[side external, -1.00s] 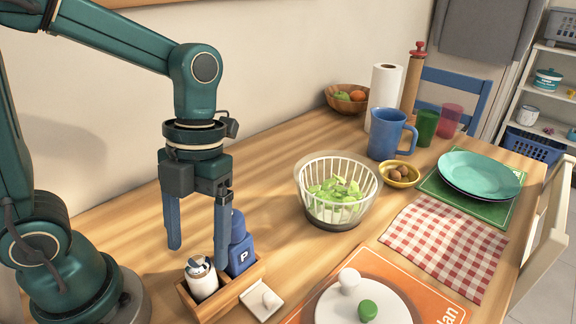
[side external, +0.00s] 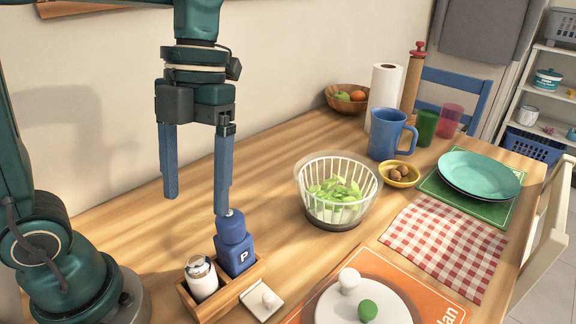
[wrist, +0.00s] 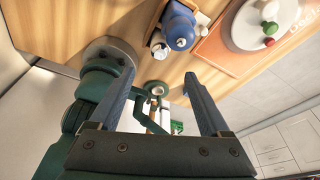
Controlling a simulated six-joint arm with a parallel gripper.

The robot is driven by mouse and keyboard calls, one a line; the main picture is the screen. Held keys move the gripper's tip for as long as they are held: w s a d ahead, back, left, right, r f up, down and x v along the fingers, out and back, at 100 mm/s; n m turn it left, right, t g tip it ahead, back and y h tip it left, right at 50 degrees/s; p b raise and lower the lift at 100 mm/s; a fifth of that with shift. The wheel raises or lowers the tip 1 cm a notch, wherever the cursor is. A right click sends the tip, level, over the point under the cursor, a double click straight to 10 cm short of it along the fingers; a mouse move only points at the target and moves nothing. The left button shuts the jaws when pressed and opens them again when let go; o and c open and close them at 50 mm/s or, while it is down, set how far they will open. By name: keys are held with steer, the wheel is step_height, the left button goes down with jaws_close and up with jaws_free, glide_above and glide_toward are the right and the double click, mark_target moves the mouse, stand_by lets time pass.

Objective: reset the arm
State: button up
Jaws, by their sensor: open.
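My gripper (side external: 196,200) is open and empty, its two blue fingers pointing down above the left part of the table. In the side view the right finger's tip overlaps the top of a blue bottle marked P (side external: 235,245); I cannot tell whether they touch. In the wrist view the two fingers of my gripper (wrist: 160,90) stand wide apart with nothing between them. The blue bottle (wrist: 180,30) shows there beyond the fingers, upright in a wooden caddy (side external: 222,297) beside a glass shaker with a metal top (side external: 201,279).
A salad spinner basket with greens (side external: 338,190) stands mid-table.

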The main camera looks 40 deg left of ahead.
mark_target(197, 260)
steer(key=shift+f, duration=0.1)
steer(key=x, duration=1.2)
steer(key=shift+f, duration=0.1)
steer(key=shift+w+r, duration=0.1)
steer(key=shift+r, duration=0.1)
